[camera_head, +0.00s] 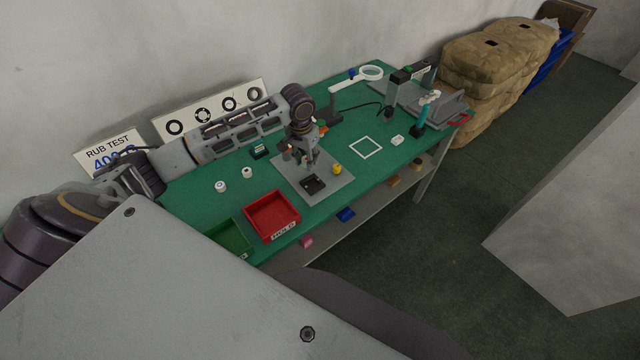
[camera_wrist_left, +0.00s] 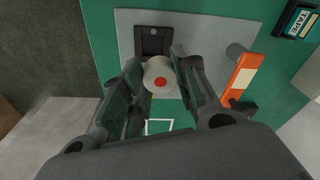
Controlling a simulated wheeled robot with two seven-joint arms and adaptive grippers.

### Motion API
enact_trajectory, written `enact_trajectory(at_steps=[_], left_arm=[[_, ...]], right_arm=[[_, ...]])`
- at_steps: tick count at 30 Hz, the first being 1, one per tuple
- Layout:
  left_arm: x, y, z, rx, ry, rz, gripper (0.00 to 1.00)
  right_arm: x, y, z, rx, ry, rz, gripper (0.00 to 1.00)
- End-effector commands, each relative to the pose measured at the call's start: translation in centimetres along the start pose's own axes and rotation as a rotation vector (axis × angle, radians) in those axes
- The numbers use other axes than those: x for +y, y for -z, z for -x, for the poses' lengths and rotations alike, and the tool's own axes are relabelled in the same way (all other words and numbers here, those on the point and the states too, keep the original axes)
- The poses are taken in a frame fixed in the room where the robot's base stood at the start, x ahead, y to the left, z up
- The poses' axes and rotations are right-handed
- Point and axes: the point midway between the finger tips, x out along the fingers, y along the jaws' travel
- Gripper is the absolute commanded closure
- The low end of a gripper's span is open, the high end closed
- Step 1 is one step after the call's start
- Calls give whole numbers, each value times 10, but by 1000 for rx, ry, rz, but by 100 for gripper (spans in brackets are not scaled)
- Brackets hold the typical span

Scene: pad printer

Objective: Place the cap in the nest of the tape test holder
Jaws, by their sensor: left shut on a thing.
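The cap (camera_wrist_left: 158,76) is a white round piece with a red dot on its face. My left gripper (camera_wrist_left: 155,85) is shut on it; in the head view this gripper (camera_head: 308,163) points down over the grey plate (camera_head: 335,188). The black tape test holder (camera_head: 314,184) lies on that plate, just in front of the fingertips. In the left wrist view the holder (camera_wrist_left: 153,32) has a round, paler nest and sits just beyond the cap, which appears above it and covers its near edge. I cannot tell whether they touch. My right gripper is not in view.
Two white caps (camera_head: 220,186) stand at left on the green table. A red tray (camera_head: 272,216) and a green tray (camera_head: 228,238) are at the front. A yellow piece (camera_head: 337,169) stands near the holder. A magnifier (camera_head: 370,73) stands behind.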

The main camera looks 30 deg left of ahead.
Motion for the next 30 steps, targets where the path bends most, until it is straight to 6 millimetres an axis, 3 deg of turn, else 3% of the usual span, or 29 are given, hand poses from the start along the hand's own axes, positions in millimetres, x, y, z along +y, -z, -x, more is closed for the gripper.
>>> enact_trajectory(at_steps=[30], left_arm=[[6,4,-1,0,-17,-158,82]], right_arm=[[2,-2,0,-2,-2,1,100]])
